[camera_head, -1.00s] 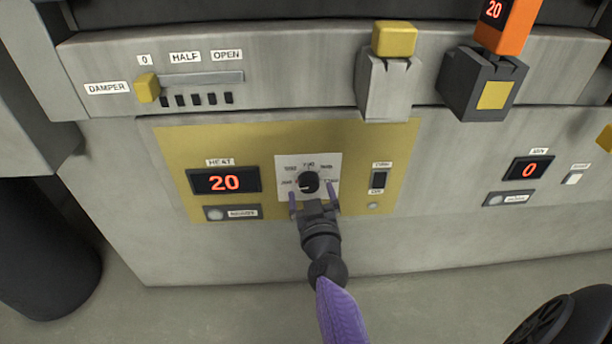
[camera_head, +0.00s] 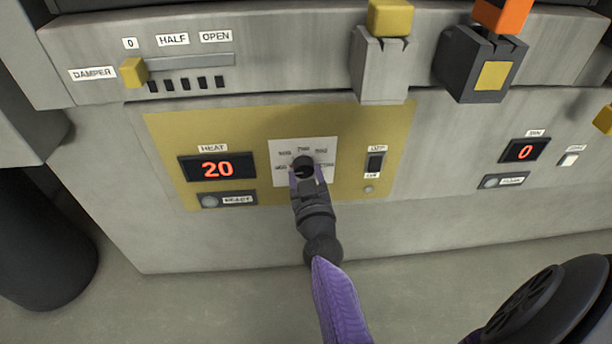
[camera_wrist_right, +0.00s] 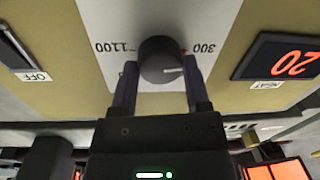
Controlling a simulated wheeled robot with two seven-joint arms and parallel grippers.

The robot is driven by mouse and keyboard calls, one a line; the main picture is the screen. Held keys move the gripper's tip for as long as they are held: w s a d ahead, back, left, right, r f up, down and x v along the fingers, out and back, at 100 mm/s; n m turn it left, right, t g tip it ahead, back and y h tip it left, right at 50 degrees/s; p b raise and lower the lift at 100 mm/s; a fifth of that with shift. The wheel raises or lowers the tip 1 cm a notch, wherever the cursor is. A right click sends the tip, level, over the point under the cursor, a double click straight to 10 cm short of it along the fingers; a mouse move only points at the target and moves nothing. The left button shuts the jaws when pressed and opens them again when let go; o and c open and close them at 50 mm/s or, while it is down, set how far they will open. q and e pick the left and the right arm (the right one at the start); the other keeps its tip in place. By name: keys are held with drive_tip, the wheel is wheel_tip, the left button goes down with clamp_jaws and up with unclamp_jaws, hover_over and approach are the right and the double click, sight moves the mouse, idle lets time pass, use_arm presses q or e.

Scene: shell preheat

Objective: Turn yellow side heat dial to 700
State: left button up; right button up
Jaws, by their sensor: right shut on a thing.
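The black heat dial (camera_head: 302,163) sits on a white scale plate (camera_head: 325,152) in the middle of the yellow panel (camera_head: 400,125). My right gripper (camera_head: 306,176) is at the dial, its purple fingers shut on the dial's sides. In the right wrist view the dial (camera_wrist_right: 161,60) sits between the fingertips (camera_wrist_right: 160,80), with a white pointer mark towards the side of the 300 label. The 1100 label is on the opposite side; part of the scale is hidden. The heat display (camera_head: 217,168) reads 20. My left gripper is not in view.
A toggle switch (camera_head: 375,162) is right of the dial and a ready lamp (camera_head: 210,201) is below the display. Above are the damper slider (camera_head: 133,71) and two bracketed blocks, yellow (camera_head: 390,18) and orange (camera_head: 501,15). Another display (camera_head: 525,151) reads 0.

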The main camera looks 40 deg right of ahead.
drive_tip(key=m+p, duration=0.1)
drive_tip(key=m, duration=0.3)
drive_tip(key=shift+m, duration=0.4)
drive_tip(key=m, duration=0.5)
drive_tip(key=shift+w+a+m+h, duration=0.1)
drive_tip(key=shift+m+h, duration=0.2)
drive_tip(key=shift+h, duration=0.1)
drive_tip(key=m, duration=0.5)
drive_tip(key=m+h, duration=0.1)
drive_tip(key=m, duration=0.4)
drive_tip(key=shift+a, duration=0.1)
drive_tip(key=o, duration=1.3)
